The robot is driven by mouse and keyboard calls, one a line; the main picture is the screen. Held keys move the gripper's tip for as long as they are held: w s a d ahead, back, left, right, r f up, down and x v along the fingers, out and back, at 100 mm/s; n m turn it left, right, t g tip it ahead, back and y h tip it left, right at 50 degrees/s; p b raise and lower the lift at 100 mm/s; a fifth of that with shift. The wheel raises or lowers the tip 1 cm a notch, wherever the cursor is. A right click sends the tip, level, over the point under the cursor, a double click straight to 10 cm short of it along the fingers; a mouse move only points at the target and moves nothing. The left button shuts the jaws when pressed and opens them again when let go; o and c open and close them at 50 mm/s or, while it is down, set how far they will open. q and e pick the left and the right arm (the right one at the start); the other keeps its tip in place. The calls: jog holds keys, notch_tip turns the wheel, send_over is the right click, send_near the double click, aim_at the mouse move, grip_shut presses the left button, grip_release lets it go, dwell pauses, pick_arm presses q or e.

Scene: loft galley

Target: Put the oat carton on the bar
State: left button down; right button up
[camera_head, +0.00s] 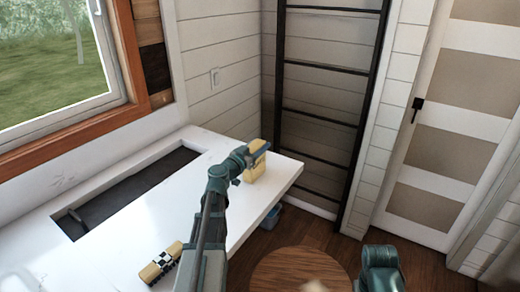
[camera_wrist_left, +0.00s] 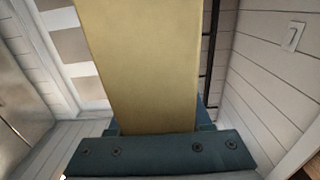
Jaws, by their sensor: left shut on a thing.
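The oat carton (camera_head: 256,160) is a pale yellow box at the far right end of the white counter. My left gripper (camera_head: 257,153) is shut on it. In the left wrist view the carton (camera_wrist_left: 145,65) stands tall between the jaws and fills the middle. The carton looks about upright. I cannot tell whether its base touches the counter. The white counter (camera_head: 110,250), seemingly the bar, runs along the window wall. My right gripper is out of view.
A dark sunken basin (camera_head: 120,195) is set in the counter. A yellow block with a black-and-white checked band (camera_head: 160,263) lies near the front. A round wooden top (camera_head: 290,272) is at the bottom. A black ladder (camera_head: 330,115) stands behind the counter's end.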

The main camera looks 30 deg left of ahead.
pick_arm(q)
jog(key=shift+f, duration=0.1)
jog(key=shift+c, duration=1.7)
grip_release()
jog(key=shift+r, duration=0.25)
jog(key=s, duration=1.2)
jog(key=shift+a, duration=0.4)
jog(key=shift+f, duration=0.1)
